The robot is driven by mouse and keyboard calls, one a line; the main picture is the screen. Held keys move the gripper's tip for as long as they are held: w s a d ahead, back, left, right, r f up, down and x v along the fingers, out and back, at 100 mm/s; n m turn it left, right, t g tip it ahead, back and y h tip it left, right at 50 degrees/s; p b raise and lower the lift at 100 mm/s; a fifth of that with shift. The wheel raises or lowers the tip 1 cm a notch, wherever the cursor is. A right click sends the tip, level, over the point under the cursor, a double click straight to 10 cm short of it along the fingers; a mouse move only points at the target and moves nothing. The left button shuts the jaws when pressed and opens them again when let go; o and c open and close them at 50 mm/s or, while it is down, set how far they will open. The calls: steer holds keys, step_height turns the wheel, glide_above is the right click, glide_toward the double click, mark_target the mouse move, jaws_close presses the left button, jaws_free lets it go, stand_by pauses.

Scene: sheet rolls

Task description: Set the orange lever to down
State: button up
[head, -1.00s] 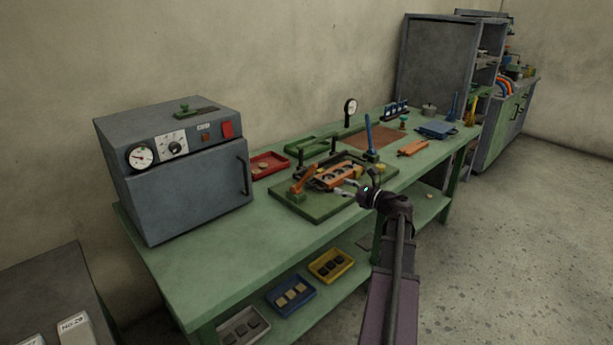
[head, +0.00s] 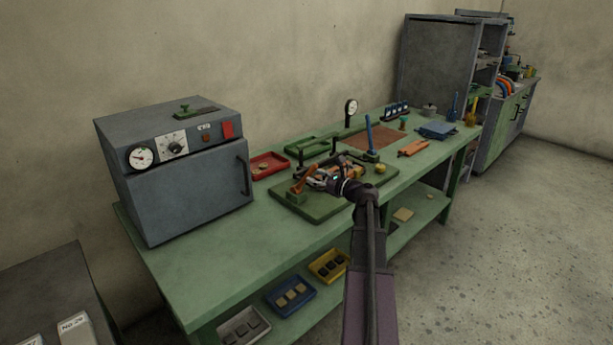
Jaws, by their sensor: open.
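The orange lever (head: 308,176) stands on a small green block at the left part of a green board (head: 311,212) on the bench. It leans up to the right. My gripper (head: 318,181) is open, just right of the lever and over the orange fixture (head: 343,164) on the board. The gripper and wrist hide most of that fixture. I cannot tell whether a fingertip touches the lever.
A blue lever (head: 369,132) stands upright behind the gripper. A grey oven box (head: 187,192) is on the left, with a red tray (head: 268,166) beside it. The green bench (head: 215,252) is clear at the front left.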

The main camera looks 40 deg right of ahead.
mark_target(305, 179)
steer(key=shift+x, duration=1.5)
